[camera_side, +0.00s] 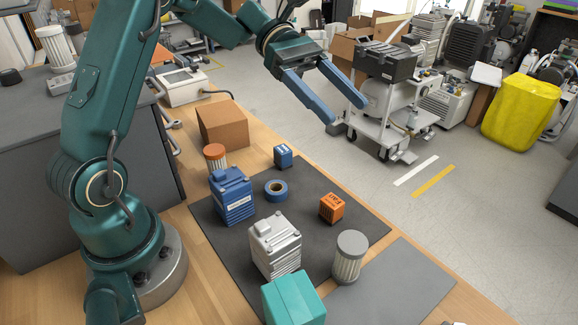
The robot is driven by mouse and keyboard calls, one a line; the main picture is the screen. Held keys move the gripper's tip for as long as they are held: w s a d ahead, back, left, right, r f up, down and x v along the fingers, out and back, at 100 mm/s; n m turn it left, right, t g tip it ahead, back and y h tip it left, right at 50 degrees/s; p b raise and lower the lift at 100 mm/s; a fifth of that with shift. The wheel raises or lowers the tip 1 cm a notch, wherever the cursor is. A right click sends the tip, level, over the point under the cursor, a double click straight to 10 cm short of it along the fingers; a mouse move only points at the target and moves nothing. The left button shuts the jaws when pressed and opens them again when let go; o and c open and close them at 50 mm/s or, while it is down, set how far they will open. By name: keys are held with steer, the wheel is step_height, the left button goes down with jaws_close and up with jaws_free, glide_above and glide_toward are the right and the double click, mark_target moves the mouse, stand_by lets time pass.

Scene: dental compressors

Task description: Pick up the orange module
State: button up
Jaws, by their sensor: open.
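The orange module (332,207) is a small orange block with dark markings. It sits on the dark mat (300,183) on the wooden bench, toward the mat's right side. My gripper (346,112) is open and empty, with two blue fingers spread apart. In the picture it is well above the orange module, raised over the bench's far edge and apart from everything on the mat.
Near the module are a blue tape roll (276,190), a small blue block (283,155), a larger blue box (231,195), a silver finned block (275,246), a grey-capped cylinder (349,257) and a teal box (294,299). A cardboard box (222,126) stands behind.

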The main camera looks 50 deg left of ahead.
mark_target(325, 197)
step_height(325, 197, down, 19)
steer(key=shift+d+f, duration=0.1)
steer(key=shift+x, duration=2.55)
steer(key=shift+s, duration=0.1)
jaws_close()
